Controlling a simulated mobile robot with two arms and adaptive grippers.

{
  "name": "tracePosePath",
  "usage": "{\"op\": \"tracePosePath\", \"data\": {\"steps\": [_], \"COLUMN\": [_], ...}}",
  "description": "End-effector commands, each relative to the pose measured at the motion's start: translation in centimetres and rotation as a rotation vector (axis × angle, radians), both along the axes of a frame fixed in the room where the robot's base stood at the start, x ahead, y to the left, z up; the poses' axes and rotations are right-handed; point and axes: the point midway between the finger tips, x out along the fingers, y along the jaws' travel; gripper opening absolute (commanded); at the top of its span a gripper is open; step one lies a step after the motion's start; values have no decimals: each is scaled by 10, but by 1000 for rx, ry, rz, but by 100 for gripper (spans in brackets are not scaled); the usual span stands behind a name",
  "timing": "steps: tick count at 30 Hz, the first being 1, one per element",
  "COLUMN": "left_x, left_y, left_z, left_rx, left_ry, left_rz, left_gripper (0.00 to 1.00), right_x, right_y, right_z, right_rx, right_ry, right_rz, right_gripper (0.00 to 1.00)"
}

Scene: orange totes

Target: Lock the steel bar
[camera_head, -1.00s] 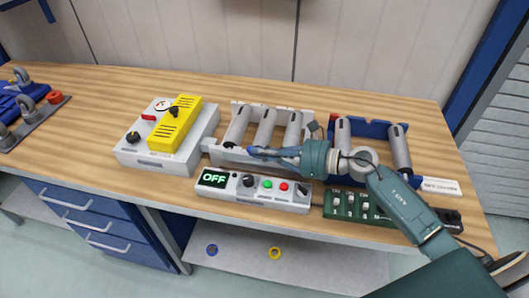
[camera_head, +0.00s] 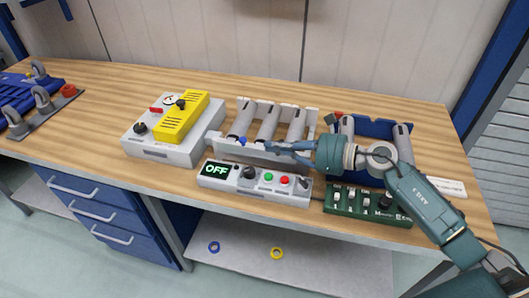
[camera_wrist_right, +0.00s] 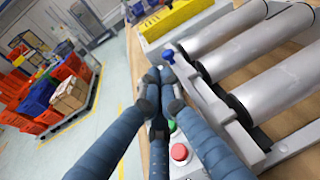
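The steel bar (camera_wrist_right: 212,110) runs along the front of the roller rack (camera_head: 260,158), across the roller ends. In the wrist view a small blue knob (camera_wrist_right: 168,56) stands at its far end; it also shows in the head view (camera_head: 243,140). My right gripper (camera_head: 272,146) is over the rack's front edge, to the right of the knob. In the wrist view its fingers (camera_wrist_right: 158,75) are together with nothing visible between them, their tips just short of the knob. Whether they touch it I cannot tell. My left gripper is not in view.
The control box reading OFF (camera_head: 217,170), with red and green buttons, sits in front of the rack. A white and yellow box (camera_head: 160,146) is to its left. A green switch box (camera_head: 350,202) and blue tray (camera_head: 372,127) are to the right.

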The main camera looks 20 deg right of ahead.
Motion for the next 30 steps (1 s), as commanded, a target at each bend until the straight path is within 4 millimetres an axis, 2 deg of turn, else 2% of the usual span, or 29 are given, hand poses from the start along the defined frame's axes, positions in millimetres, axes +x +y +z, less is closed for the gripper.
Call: {"op": "tracePosePath", "data": {"steps": [1,6,8,12,16,24,30], "left_x": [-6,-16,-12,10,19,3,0], "left_y": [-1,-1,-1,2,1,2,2], "left_z": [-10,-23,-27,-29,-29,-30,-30], "left_rx": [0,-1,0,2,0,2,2], "left_ry": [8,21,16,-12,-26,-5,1], "left_rz": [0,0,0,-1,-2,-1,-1], "left_gripper": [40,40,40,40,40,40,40], "right_x": [-9,-31,-37,-47,-50,-51,-50], "right_y": [-10,-36,-42,-54,-58,-59,-58], "right_z": [-4,3,6,12,15,16,16], "right_rx": [-4,-4,-5,-2,0,0,0], "right_ry": [2,3,2,3,0,0,0], "right_rz": [0,-1,2,1,1,1,1], "right_gripper": [0,0,0,0,0,0,0]}}
